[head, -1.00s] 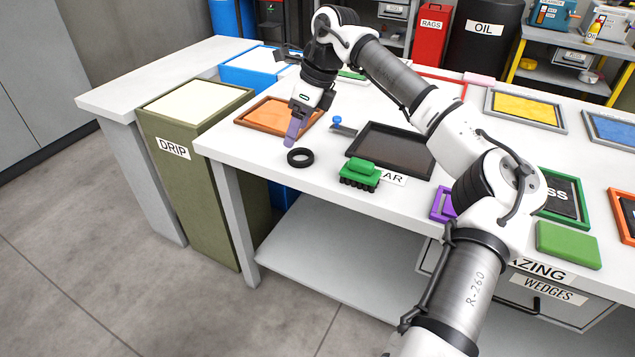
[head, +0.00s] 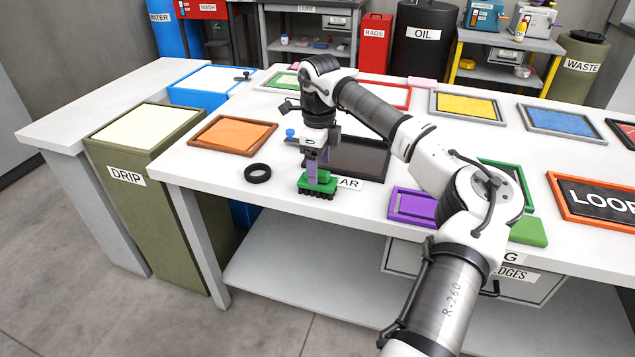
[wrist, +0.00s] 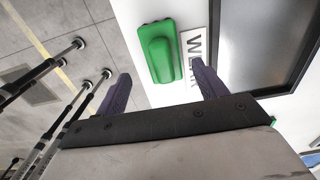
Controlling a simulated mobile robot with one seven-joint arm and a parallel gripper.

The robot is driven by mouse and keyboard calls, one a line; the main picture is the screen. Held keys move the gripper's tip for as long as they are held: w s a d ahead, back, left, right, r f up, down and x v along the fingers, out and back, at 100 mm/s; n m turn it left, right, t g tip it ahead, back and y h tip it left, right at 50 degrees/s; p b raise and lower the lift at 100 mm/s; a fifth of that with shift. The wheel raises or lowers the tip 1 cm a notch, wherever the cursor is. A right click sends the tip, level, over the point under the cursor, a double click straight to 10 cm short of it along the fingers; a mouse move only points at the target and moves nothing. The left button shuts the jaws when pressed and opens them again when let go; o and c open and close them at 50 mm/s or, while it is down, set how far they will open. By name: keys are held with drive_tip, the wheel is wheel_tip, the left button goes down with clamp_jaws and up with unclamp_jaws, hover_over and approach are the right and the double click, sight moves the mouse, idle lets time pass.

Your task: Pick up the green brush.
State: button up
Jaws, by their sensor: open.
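The green brush (head: 317,188) stands bristles down on the white table near its front edge, in front of the dark "WEAR" tray (head: 360,158). My gripper (head: 318,170) points down at the brush, its purple fingers overlapping the brush's handle in the head view. In the wrist view the brush (wrist: 160,50) shows from above, lying in line with the gap between the two spread fingers (wrist: 161,84). No grip on it is visible. The fingers are apart and hold nothing; their exact height above the brush is hard to tell.
A black ring (head: 257,173) lies left of the brush. An orange tray (head: 232,135) is behind it, and a purple tray (head: 412,206) is to the right. A blue-knobbed object (head: 291,134) sits behind my gripper. The table's front edge is close.

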drive_tip(key=f, duration=0.4)
drive_tip(key=shift+w+a+f+p, duration=0.15)
drive_tip(key=shift+w+f+p, duration=0.05)
drive_tip(key=shift+w+p, duration=0.15)
drive_tip(key=shift+c, duration=0.3)
drive_tip(key=c, duration=1.1)
drive_tip(key=shift+r, duration=0.1)
wheel_tip(320, 180, up, 20)
drive_tip(key=shift+f+b, duration=0.1)
drive_tip(key=shift+b, duration=0.3)
